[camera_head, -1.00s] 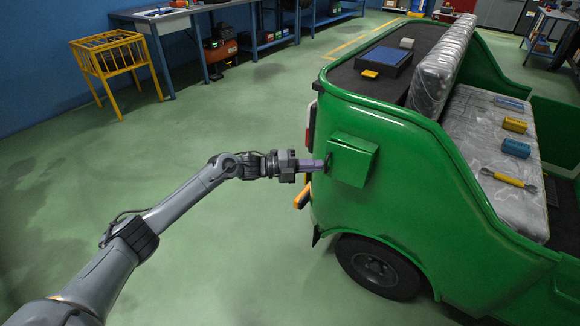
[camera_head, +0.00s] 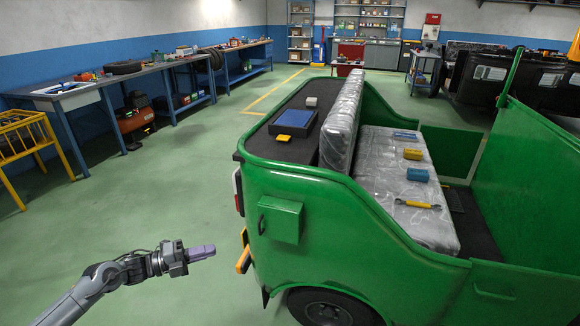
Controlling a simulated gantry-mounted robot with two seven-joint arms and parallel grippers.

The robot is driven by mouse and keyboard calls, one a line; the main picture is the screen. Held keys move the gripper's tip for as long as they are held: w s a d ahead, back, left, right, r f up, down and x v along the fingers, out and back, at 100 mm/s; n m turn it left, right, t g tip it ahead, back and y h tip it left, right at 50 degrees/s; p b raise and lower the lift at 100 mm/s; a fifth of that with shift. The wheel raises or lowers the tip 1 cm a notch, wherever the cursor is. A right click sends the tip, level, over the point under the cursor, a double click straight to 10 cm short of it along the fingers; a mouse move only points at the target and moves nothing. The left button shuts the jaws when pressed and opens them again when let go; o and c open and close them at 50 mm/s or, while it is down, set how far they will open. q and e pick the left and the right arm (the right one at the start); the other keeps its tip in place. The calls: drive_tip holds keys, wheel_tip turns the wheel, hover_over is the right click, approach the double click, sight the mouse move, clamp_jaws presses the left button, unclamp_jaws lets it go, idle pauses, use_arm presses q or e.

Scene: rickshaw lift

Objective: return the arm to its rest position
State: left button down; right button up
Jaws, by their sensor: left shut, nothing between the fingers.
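My left arm comes in from the lower left. Its gripper (camera_head: 203,252) is shut and empty, with the fingers pointing right toward the green rickshaw (camera_head: 345,215). It is apart from the rickshaw, over open floor. The green box (camera_head: 281,220) on the rickshaw's rear side, with a dark handle on its left edge, is shut and to the right of the gripper. My right gripper is not in view.
Clear green floor (camera_head: 150,195) surrounds my left arm. A yellow rack (camera_head: 30,140) and a workbench (camera_head: 150,72) stand left. A blue case (camera_head: 310,118) lies on the rickshaw's rear deck. Tools, including a yellow wrench (camera_head: 418,204), lie on the seat.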

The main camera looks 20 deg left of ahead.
use_arm(q)
drive_tip(key=s+d+f+n+h+p, duration=0.1)
drive_tip(key=s+d+f+p, duration=0.2)
drive_tip(key=s+d, duration=0.15)
drive_tip(key=s+d+f+n+p, duration=0.1)
drive_tip(key=s+d+f+p, duration=0.1)
drive_tip(key=s+d+f, duration=0.3)
drive_tip(key=s+d+r+n+y+p, duration=0.2)
drive_tip(key=s+d+n+p, duration=0.15)
drive_tip(key=d, duration=0.65)
drive_tip(key=s+d+r+n+y+p, duration=0.15)
drive_tip(key=d+n+p, duration=0.25)
drive_tip(key=d, duration=0.5)
drive_tip(key=s+a+r+n+g+y+p, duration=0.1)
drive_tip(key=s+a+r+n+g+y, duration=0.15)
drive_tip(key=s+n, duration=0.25)
drive_tip(key=s+a+r+n+g+y+p, duration=0.1)
drive_tip(key=s+r+n+g+y, duration=0.1)
drive_tip(key=s+n+g+y, duration=0.25)
drive_tip(key=s+a+r+n+g+y+p, duration=0.1)
drive_tip(key=s+r+n+g+y, duration=0.1)
drive_tip(key=s+n, duration=0.4)
wheel_tip(320, 180, up, 38)
drive_tip(key=p, duration=3.7)
drive_tip(key=shift+w+f+m+p, duration=0.15)
drive_tip(key=shift+w+m+p, duration=0.05)
drive_tip(key=shift+m+p, duration=0.1)
